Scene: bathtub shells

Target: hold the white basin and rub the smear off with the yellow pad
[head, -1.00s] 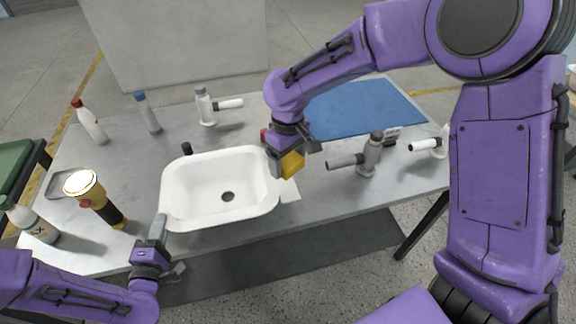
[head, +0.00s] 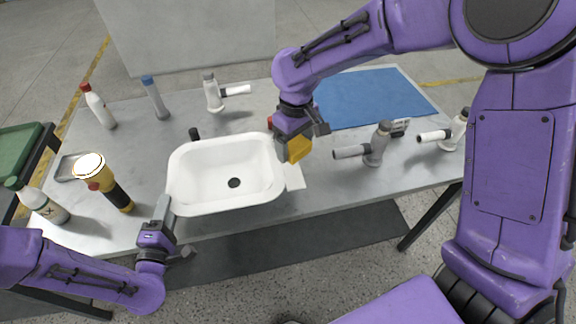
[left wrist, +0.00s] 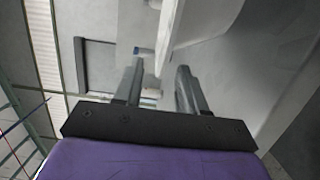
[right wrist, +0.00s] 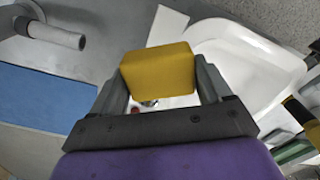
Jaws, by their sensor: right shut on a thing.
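The white basin (head: 205,190) sits on the grey table with a dark drain in its floor. I cannot make out a smear on it. My right gripper (head: 293,135) is shut on the yellow pad (head: 299,150) near the basin's right rim. The pad fills the space between the fingers in the right wrist view (right wrist: 158,72); whether it touches the basin is unclear. My left gripper (head: 172,212) is at the basin's front left corner. Its fingers stand apart in the left wrist view (left wrist: 160,90), with the white rim (left wrist: 168,35) beyond and partly between them.
A blue mat (head: 375,100) lies at the back right, with grey and white pipe fittings (head: 378,145) in front. A white slip (head: 294,178) lies beside the basin.

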